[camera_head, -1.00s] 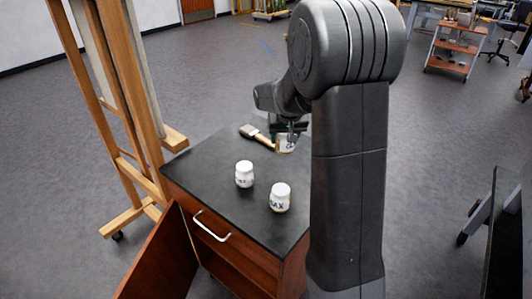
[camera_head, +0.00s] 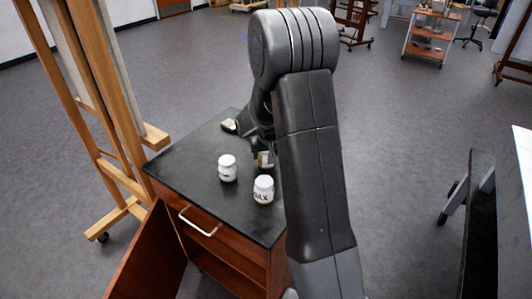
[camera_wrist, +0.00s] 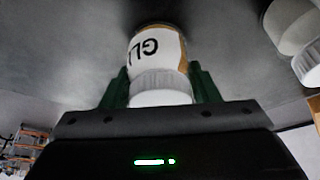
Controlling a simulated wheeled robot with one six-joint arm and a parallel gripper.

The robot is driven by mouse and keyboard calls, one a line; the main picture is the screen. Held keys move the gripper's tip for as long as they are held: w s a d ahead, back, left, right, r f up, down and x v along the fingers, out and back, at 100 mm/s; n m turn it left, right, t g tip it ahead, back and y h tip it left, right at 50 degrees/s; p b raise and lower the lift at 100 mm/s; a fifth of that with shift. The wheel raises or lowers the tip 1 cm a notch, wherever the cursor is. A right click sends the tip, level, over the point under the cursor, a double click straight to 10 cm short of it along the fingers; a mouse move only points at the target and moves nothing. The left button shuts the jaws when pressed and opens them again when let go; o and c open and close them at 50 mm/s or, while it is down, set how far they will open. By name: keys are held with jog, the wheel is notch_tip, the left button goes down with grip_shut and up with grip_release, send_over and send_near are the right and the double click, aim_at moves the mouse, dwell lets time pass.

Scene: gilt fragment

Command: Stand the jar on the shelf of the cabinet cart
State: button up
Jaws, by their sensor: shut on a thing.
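My gripper (camera_head: 262,150) is over the black top of the cabinet cart (camera_head: 195,150), behind the two standing jars and partly hidden by my arm. It is shut on a white jar (camera_head: 265,161) with an amber band. In the wrist view the jar (camera_wrist: 155,52) sits between the green fingers (camera_wrist: 162,88), its label showing "GL". I cannot tell whether its base touches the top. The cart's door (camera_head: 150,255) stands open, and part of the shelf space (camera_head: 225,272) shows below the drawer.
A white jar (camera_head: 228,168) and a jar marked WAX (camera_head: 264,190) stand upright on the cart top. A wooden easel (camera_head: 100,120) stands left of the cart. The floor at right is partly clear.

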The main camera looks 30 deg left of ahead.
jog(key=o, duration=0.7)
jog(key=shift+f, duration=0.1)
jog(key=o, duration=0.4)
